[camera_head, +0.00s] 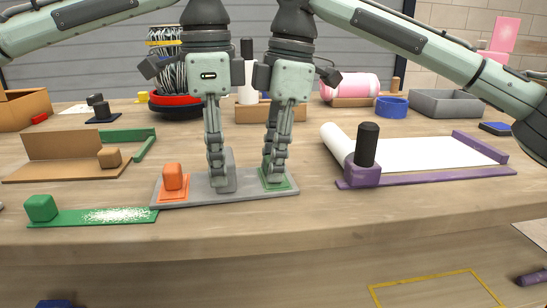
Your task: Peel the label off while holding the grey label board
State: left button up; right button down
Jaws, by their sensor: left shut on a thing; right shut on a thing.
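The grey label board (240,197) lies flat on the table near its front edge. An orange label piece with an orange block (173,178) sits on its left end. A green label (283,184) lies on its right end. A grey upright handle (230,160) stands at the board's middle. My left gripper (217,183) points down and is shut at this grey handle. My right gripper (271,180) points down and is shut at the green label; its fingers hide what exactly it grips, most likely the label's tab.
A green strip with a block (95,216) lies to the left. A purple-edged board with a white roll (425,153) and black-topped post (367,145) lies to the right. A brown panel (62,146), grey tray (445,104) and blue ring (391,107) stand behind.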

jog(key=shift+r, duration=0.45)
jog(key=shift+r, duration=3.4)
jog(key=shift+r, duration=0.1)
pick_arm(q)
jog(key=o, duration=1.3)
